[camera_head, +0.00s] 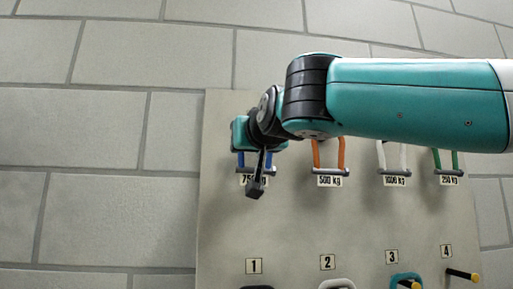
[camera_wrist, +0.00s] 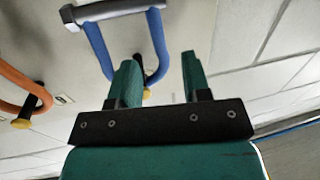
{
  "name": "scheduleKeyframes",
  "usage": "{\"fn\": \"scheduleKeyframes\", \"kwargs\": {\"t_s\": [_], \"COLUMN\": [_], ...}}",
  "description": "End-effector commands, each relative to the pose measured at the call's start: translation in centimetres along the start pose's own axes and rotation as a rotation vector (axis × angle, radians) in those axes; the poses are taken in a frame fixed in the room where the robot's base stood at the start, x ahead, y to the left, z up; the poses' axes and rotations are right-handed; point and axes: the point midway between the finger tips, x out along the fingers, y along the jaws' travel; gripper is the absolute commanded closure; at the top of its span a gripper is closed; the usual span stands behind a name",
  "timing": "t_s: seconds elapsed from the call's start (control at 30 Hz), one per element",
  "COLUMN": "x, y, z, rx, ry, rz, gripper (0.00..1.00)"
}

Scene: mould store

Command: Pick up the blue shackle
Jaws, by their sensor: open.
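The blue shackle hangs on the board at the left end of the row. In the head view its blue legs (camera_head: 240,160) show beside my gripper (camera_head: 256,188), which hides most of it and part of its label. In the wrist view the blue shackle (camera_wrist: 97,45) has a grey pin across its legs and hangs on a yellow-tipped peg. My gripper (camera_wrist: 160,62) is open and empty. Its left finger overlaps the shackle's bow in that view; the right finger stands clear to the right. I cannot tell whether they touch.
An orange shackle (camera_head: 342,153), a white shackle (camera_head: 404,158) and a green shackle (camera_head: 455,160) hang to the right on the grey board (camera_head: 225,225). Yellow-tipped pegs (camera_head: 462,274) stick out lower down. Open wall lies left of the board.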

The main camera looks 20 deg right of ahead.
Motion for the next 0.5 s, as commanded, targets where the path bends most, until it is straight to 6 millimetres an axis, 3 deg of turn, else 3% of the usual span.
{"fn": "scheduleKeyframes", "kwargs": {"t_s": [0.17, 0.5], "x": [1.2, 5.6], "y": [0.1, 0.1], "z": [-0.1, 0.1], "rx": [0.0, 0.0], "ry": [-0.001, -0.001], "rz": [0.001, 0.0], "gripper": [0.56, 0.56]}}
